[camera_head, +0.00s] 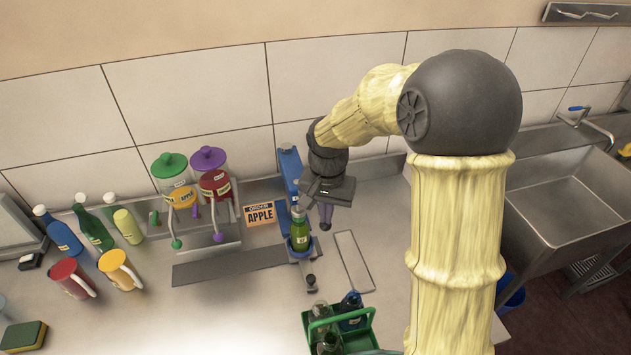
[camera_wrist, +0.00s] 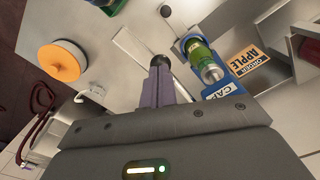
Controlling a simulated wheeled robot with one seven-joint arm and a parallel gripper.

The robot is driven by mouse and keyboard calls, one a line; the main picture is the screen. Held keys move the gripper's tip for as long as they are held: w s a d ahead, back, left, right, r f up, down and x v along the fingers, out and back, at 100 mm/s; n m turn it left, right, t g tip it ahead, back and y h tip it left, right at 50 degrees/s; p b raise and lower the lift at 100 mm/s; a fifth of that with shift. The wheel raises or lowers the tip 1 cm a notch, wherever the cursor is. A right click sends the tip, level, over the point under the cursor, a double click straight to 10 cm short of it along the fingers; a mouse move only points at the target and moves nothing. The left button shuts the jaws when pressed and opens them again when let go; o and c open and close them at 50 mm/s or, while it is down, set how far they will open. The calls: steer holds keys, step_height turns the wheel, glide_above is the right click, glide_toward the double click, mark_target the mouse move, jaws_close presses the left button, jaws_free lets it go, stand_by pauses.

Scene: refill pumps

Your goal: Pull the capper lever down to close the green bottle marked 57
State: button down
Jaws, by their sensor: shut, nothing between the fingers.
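The green bottle (camera_head: 300,232) stands upright in the blue holder of the capper (camera_head: 290,168). Its label is too small to read. In the wrist view the bottle (camera_wrist: 200,55) is beside the blue capper, whose label (camera_wrist: 212,96) partly reads "CAP". My gripper (camera_head: 326,222) is shut and empty, pointing down just right of the bottle. The capper's lever arm is mostly hidden behind my gripper.
An orange "APPLE" order card (camera_head: 260,214) and a pump stand (camera_head: 205,238) are left of the capper. A green crate with bottles (camera_head: 336,318) is in front. Mugs (camera_head: 120,270) and bottles are farther left. A sink (camera_head: 570,195) is at right.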

steer(key=s+r+p, duration=0.1)
steer(key=r+p, duration=0.1)
steer(key=r, duration=0.1)
steer(key=s+r, duration=0.1)
steer(key=shift+s+d+r+p, duration=0.3)
steer(key=shift+s+p, duration=0.05)
steer(key=shift+p, duration=0.05)
stand_by(0.4)
step_height(320, 180, up, 9)
steer(key=p, duration=0.7)
steer(key=shift+p, duration=0.35)
